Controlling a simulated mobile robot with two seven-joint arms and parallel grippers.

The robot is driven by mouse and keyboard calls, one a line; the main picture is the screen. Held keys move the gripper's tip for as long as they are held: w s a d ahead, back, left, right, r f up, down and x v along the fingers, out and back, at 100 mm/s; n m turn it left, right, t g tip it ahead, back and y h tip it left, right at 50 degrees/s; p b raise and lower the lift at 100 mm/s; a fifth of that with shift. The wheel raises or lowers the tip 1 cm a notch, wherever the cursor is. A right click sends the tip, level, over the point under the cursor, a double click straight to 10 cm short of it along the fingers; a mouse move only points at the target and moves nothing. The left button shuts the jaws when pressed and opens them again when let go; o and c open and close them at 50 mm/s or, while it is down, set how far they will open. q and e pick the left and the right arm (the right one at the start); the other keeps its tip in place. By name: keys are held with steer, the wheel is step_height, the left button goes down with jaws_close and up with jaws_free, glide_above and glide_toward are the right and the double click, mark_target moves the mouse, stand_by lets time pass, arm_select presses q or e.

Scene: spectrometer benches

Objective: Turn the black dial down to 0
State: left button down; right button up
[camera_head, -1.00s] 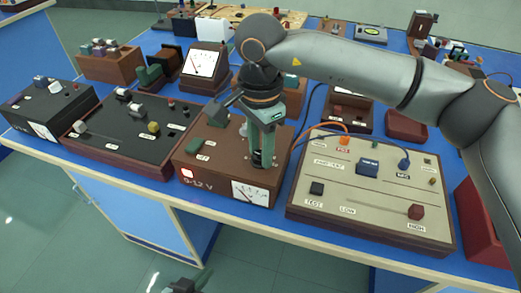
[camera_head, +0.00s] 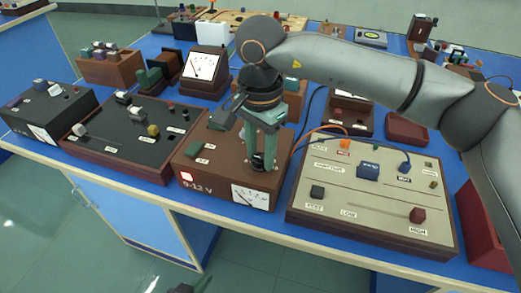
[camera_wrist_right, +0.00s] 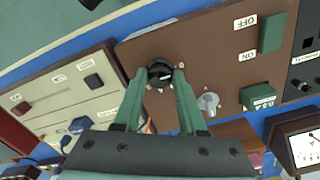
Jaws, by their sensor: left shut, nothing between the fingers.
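The black dial (camera_wrist_right: 160,72) is on the brown box (camera_wrist_right: 200,40) marked 0-12 V, also seen in the head view (camera_head: 220,178). My right gripper (camera_wrist_right: 160,75) points down over it, one finger on each side of the dial, and looks shut on it. In the head view the right gripper (camera_head: 259,165) hides much of the dial. I cannot read the dial's setting. A white meter (camera_head: 250,197) is on the box's front. My left gripper (camera_head: 180,289) shows only partly at the bottom edge, shut and empty, away from the bench.
A beige panel (camera_head: 330,205) with a red slider knob (camera_head: 417,215) stands right of the brown box. A black panel (camera_head: 110,145) stands left. A green switch (camera_wrist_right: 272,32) and a grey knob (camera_wrist_right: 208,101) are near the dial. Cables run close behind the gripper.

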mark_target(261, 158)
steer(key=o, duration=0.4)
steer(key=shift+r, duration=0.1)
step_height(261, 158, up, 12)
steer(key=shift+r+p, duration=0.2)
steer(key=shift+p, duration=0.5)
steer(key=shift+s, duration=0.1)
